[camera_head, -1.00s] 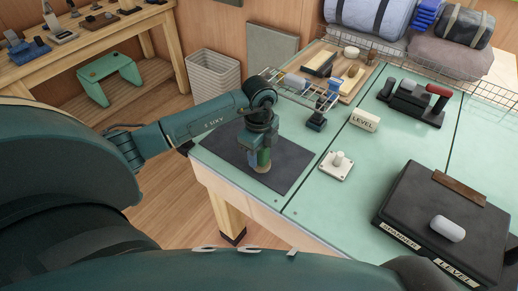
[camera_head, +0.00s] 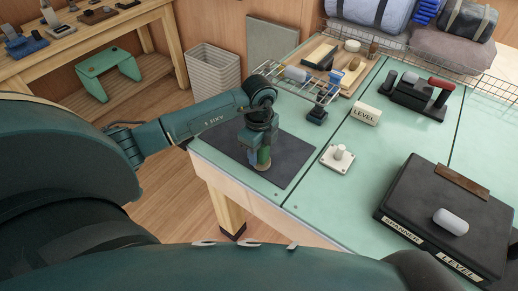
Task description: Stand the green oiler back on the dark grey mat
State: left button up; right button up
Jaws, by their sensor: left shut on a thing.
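The dark grey mat (camera_head: 290,160) lies on the left end of the green bench top. The green oiler (camera_head: 264,157) is upright over the mat, below my left gripper (camera_head: 260,146). My left gripper points down and is shut on the oiler, hiding its upper part. The oiler's lower end looks very close to the mat; I cannot tell whether it touches. My right gripper is not in view.
A wire rack (camera_head: 300,82) stands behind the mat. A black case (camera_head: 445,215) lies at the right front. The mat's right part is clear.

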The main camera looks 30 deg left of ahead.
pick_arm(q)
jog(key=shift+f, duration=0.3)
jog(key=o, duration=1.4)
jog(key=shift+c, duration=0.2)
notch_tip(320, 180, up, 13)
jog(key=shift+r+b, duration=0.15)
jog(key=shift+b, duration=0.4)
